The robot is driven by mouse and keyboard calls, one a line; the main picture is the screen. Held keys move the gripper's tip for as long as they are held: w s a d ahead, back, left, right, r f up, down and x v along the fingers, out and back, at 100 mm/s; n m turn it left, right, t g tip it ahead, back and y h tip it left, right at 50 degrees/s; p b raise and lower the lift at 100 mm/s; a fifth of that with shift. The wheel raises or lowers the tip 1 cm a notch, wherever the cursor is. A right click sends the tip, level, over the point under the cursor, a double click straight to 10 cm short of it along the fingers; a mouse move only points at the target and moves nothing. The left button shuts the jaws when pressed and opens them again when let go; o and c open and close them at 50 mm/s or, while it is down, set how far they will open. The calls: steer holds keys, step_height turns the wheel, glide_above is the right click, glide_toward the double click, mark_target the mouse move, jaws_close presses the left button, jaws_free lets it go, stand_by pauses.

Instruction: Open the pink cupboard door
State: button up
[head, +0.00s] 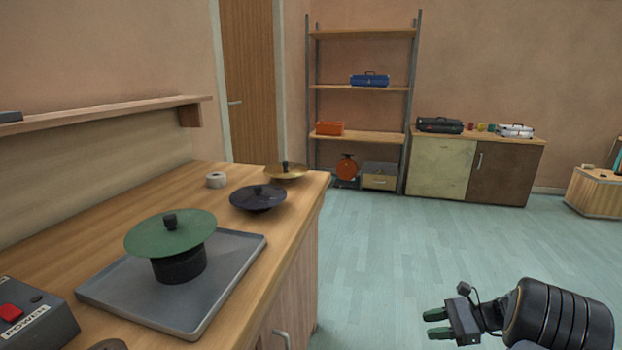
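No door that is clearly pink shows in the head view. A low cupboard (478,168) stands against the back wall, with a pale cream door (440,167) on the left and a dark brown door (497,173) with an upright handle on the right. Both look shut.
A shelf rack (362,88) and wooden crate (596,191) stand farther back. The floor (400,245) between is clear.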

steer(key=s+a+r+n+h+p, duration=0.3)
steer(key=s+r+n+h+p, duration=0.1)
steer(key=r, duration=0.4)
steer(key=s+a+r+n+h+p, duration=0.4)
steer(key=s+r+n+h+p, duration=0.1)
steer(key=r+p, duration=0.3)
steer(key=s+a+r+n+g+h+p, duration=0.1)
steer(key=s+a+r+n+h+p, duration=0.3)
steer(key=r+n+p, duration=0.3)
step_height(320, 180, up, 2)
steer(key=shift+s+r+h, duration=0.1)
steer(key=shift+s+h, duration=0.2)
steer(key=shift+s, duration=0.1)
steer(key=a+r+p, duration=0.1)
steer(key=r, duration=0.2)
steer(key=s+a+r+n+t+p, duration=0.1)
steer(key=r+p, duration=0.1)
steer(key=a+r+n+t+p, duration=0.1)
steer(key=a+r+p, duration=0.1)
steer(key=r, duration=0.1)
steer(key=shift+s+a+r, duration=0.1)
steer(key=shift+s+r, duration=0.2)
steer(key=shift+s, duration=0.05)
steer(key=shift+a+r+n, duration=0.15)
steer(key=shift+a+n, duration=0.05)
steer(key=shift+n, duration=0.1)
